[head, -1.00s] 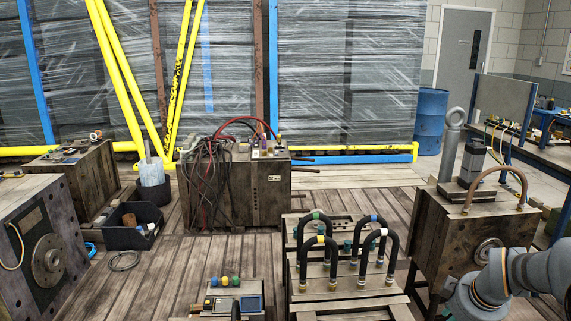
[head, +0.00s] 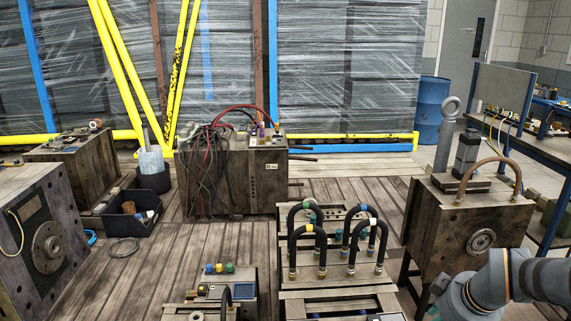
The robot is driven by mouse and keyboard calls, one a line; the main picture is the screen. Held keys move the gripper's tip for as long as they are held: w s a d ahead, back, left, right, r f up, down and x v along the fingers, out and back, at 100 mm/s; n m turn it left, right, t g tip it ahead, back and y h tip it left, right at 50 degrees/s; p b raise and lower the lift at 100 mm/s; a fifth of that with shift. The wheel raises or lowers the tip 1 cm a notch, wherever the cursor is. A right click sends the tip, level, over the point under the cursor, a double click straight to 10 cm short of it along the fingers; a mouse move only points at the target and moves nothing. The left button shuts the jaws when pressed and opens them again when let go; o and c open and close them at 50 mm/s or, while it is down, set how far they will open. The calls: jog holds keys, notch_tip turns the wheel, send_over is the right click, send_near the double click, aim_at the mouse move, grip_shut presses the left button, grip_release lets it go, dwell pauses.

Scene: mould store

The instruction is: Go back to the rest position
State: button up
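My arm (head: 490,288) shows at the bottom right of the head view as grey, rounded links. It bends down and out of the frame at the bottom edge, in front of the mould block at the right. My gripper is not in view, so I cannot see whether it holds anything.
A wooden-looking mould block (head: 440,235) with an eye bolt (head: 447,130) and a brown hose stands beside my arm. Left of it are black hose loops (head: 345,240) on a plate stack. A control box (head: 243,290) is at bottom centre. A black bin (head: 125,225) and another mould (head: 40,245) are left.

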jog(key=a+r+n+p, duration=0.2)
jog(key=a+r, duration=0.1)
jog(key=a, duration=0.3)
jog(key=shift+w+t, duration=0.3)
jog(key=shift+w, duration=0.1)
jog(key=shift+y, duration=0.3)
